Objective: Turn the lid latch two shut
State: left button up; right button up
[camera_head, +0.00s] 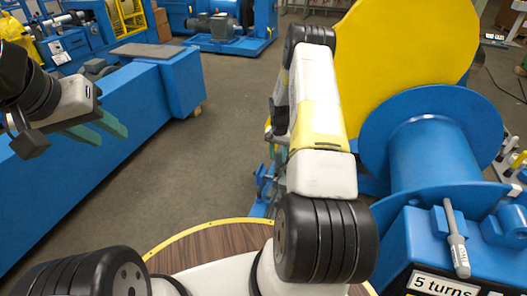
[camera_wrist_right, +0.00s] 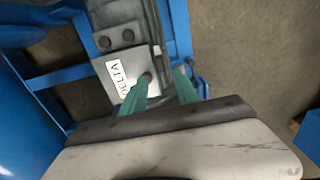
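In the right wrist view, my right gripper (camera_wrist_right: 160,83) has its two green fingers apart, with a dark curved strip (camera_wrist_right: 170,62) showing between them. A small pale block (camera_wrist_right: 157,50) sits at the plate's right edge. I cannot tell which part is lid latch two or how it is turned. In the head view my right arm mostly hides the right gripper. My left gripper (camera_head: 106,128) is open and empty, beside the long blue bench.
A large yellow disc (camera_head: 405,50) and a blue spool (camera_head: 436,150) stand right of my right arm. A blue box labelled 5 turns (camera_head: 412,248) is at the lower right. The long blue bench (camera_head: 110,110) runs along the left. Grey floor (camera_head: 225,130) is clear between.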

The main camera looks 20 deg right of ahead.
aim_at(277, 171)
notch_tip(277, 171, down, 8)
jog(key=shift+r, duration=0.1)
dwell(0.4)
jog(key=shift+c, duration=0.5)
grip_shut()
